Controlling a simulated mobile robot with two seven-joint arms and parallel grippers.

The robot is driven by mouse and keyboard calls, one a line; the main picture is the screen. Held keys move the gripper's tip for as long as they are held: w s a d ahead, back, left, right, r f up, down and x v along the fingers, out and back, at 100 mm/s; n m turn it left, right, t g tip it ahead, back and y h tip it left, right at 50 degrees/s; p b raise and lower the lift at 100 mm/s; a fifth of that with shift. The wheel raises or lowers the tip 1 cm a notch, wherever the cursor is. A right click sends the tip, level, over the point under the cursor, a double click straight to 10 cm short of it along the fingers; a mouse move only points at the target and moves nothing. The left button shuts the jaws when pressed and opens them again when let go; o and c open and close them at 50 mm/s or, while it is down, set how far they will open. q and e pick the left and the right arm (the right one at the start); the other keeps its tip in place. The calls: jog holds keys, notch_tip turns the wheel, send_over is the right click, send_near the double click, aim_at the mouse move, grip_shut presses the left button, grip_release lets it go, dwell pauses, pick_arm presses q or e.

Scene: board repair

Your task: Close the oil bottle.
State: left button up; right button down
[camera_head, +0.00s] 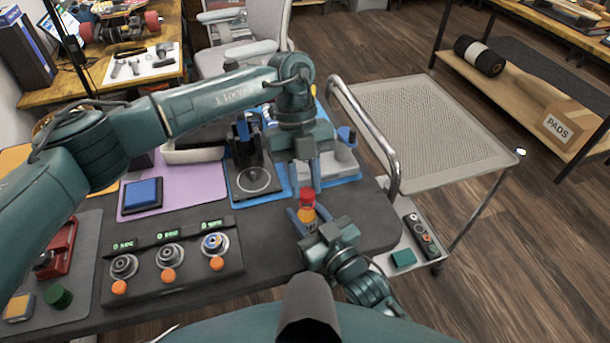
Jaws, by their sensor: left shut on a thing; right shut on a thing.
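The oil bottle (307,215) is small, with an amber body, and stands upright near the right part of the dark table. A red cap (307,195) is at its top; I cannot tell whether it is seated or just above the neck. My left gripper (306,189) comes down from above and is shut on the red cap. My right gripper (306,217) reaches in from the lower right and is shut around the amber body. The fingers hide parts of both.
A control box (180,292) with several knobs and orange buttons sits to the left. A blue block (142,194) lies on a purple mat (205,187). A black stand (246,160) is behind. The cart's metal handrail (372,130) is close at the right.

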pick_arm(q)
jog(key=shift+f, duration=0.6)
dwell(0.4)
